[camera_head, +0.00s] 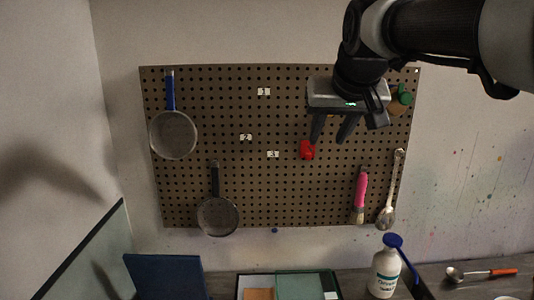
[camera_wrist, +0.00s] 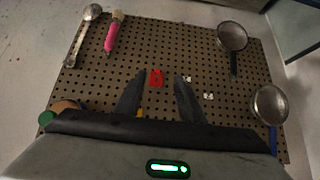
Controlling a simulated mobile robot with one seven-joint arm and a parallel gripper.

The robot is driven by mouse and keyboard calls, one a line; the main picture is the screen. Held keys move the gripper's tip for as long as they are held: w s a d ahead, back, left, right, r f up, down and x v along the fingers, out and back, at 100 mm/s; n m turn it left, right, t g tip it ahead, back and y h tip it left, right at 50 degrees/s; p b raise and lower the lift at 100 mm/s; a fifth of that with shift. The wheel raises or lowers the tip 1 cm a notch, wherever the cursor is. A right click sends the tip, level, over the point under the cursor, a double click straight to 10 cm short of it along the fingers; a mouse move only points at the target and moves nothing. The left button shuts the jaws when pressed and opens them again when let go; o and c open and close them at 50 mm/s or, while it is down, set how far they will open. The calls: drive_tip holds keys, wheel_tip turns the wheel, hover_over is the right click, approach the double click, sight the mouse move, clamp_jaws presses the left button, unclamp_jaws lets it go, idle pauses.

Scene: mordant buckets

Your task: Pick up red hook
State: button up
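The red hook (camera_head: 307,150) is fixed on the brown pegboard (camera_head: 270,100), right of its middle. It also shows in the wrist view (camera_wrist: 156,78), between and beyond the two fingertips. My gripper (camera_head: 330,142) is in front of the pegboard, just to the right of the hook in the head view. Its two dark fingers are spread apart with nothing between them. In the wrist view my gripper (camera_wrist: 158,80) has a clear gap around the hook. I cannot tell how far the fingertips are from the hook.
Two pans (camera_head: 173,135) (camera_head: 217,215), a pink-handled brush (camera_head: 360,195) and a spoon (camera_head: 389,200) hang on the board. White hooks (camera_head: 264,91) dot it. A green-topped item (camera_head: 402,97) is at upper right. A white bottle (camera_head: 384,272) stands below.

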approach(310, 149)
drive_tip(key=shift+t, duration=0.3)
drive_tip(key=shift+s+f+p+x, duration=0.1)
drive_tip(key=shift+p+x, duration=0.35)
drive_tip(key=shift+x, duration=1.3)
drive_tip(key=shift+s+f+p+x, duration=0.1)
drive_tip(key=shift+p+x, duration=0.4)
drive_tip(key=shift+x, duration=1.25)
drive_tip(key=shift+s+f+p+x, duration=0.15)
drive_tip(key=shift+p+x, duration=0.3)
drive_tip(key=shift+x, duration=1.3)
clamp_jaws()
